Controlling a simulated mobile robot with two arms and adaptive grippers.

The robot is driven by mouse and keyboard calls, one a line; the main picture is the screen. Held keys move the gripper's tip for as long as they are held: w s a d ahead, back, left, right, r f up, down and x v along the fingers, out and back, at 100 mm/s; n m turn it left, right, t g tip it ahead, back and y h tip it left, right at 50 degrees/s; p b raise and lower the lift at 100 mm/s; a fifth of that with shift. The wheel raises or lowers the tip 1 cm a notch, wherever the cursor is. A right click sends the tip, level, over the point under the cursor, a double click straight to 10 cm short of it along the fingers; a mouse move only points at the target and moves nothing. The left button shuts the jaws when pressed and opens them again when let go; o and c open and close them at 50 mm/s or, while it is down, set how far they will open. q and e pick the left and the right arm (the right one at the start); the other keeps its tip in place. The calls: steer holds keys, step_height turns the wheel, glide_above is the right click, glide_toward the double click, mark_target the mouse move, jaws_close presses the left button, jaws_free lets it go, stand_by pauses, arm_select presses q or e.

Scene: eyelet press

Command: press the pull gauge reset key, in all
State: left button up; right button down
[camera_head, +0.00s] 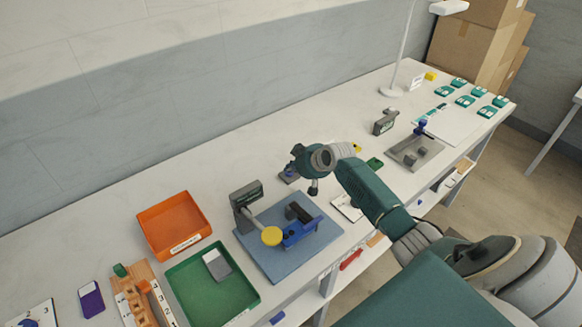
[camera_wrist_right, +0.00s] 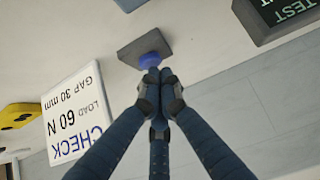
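The reset key is a blue round button (camera_wrist_right: 151,60) on a dark grey square base (camera_wrist_right: 130,51) in the right wrist view. The right gripper (camera_head: 313,188) points down over the bench in the head view. My left gripper is in neither view.
A grey box with a dark TEST display (camera_wrist_right: 293,12) stands near the key. A CHECK card (camera_wrist_right: 77,117) lies on the other side. The head view shows a blue mat (camera_head: 275,270) with a fixture, an orange tray (camera_head: 150,229) and a green tray (camera_head: 205,308).

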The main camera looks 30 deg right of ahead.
mark_target(290, 175)
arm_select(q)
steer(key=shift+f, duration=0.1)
arm_select(e)
steer(key=shift+f, duration=0.1)
